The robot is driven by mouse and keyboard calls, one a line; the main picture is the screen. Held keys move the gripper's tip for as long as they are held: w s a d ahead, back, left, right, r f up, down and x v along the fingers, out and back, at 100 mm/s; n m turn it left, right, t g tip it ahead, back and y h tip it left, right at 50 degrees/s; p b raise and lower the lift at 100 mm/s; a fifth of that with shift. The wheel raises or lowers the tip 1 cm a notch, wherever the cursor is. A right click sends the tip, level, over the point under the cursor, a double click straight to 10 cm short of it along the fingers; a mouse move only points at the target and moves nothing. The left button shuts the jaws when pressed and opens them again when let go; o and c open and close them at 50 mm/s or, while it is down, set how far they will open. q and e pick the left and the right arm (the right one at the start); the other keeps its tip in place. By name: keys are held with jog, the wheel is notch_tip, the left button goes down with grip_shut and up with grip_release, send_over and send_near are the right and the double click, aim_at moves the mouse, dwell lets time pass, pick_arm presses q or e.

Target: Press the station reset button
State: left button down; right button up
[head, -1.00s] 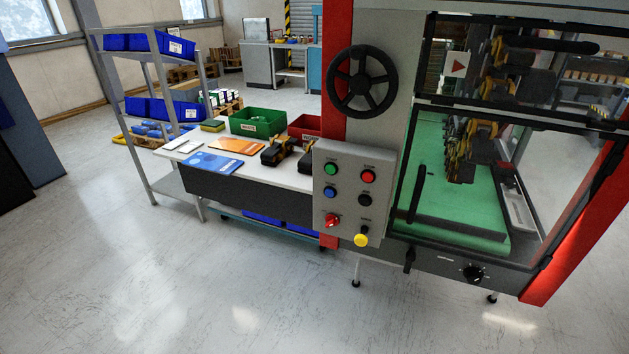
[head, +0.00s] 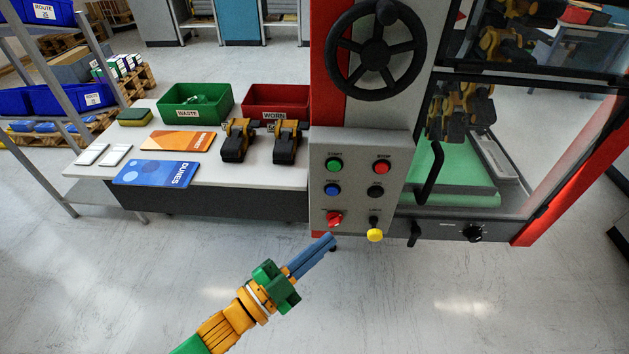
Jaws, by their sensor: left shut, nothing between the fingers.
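The grey control panel (head: 355,160) is on the front of the machine. It carries a green button (head: 334,165) at upper left, a red button (head: 381,167) at upper right, a blue button (head: 332,190) at middle left and a black button (head: 375,191) at middle right. Below are a red switch (head: 334,218) and a yellow knob (head: 375,235). The small label by the blue button is too small to read surely. My left gripper (head: 329,241) is shut and empty, its blue fingers pointing up and right, just below the red switch in the picture. My right gripper is not in view.
A black handwheel (head: 376,50) is above the panel; a black door handle (head: 430,174) is to its right. The white table (head: 225,179) at left holds bins, cards and two spare grippers. The floor in front is clear.

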aim_at(332, 191)
pick_arm(q)
jog(key=w+b, duration=0.1)
jog(key=w, duration=0.1)
jog(key=w+b, duration=0.2)
jog(key=w, duration=0.1)
jog(key=w+b, duration=0.1)
jog(key=w, duration=0.2)
jog(key=shift+w+d, duration=0.25)
jog(key=shift+d, duration=0.05)
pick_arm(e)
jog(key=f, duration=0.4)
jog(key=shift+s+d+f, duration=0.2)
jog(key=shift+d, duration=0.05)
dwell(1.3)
pick_arm(q)
jog(key=shift+w+b, duration=0.3)
jog(key=shift+w, duration=0.1)
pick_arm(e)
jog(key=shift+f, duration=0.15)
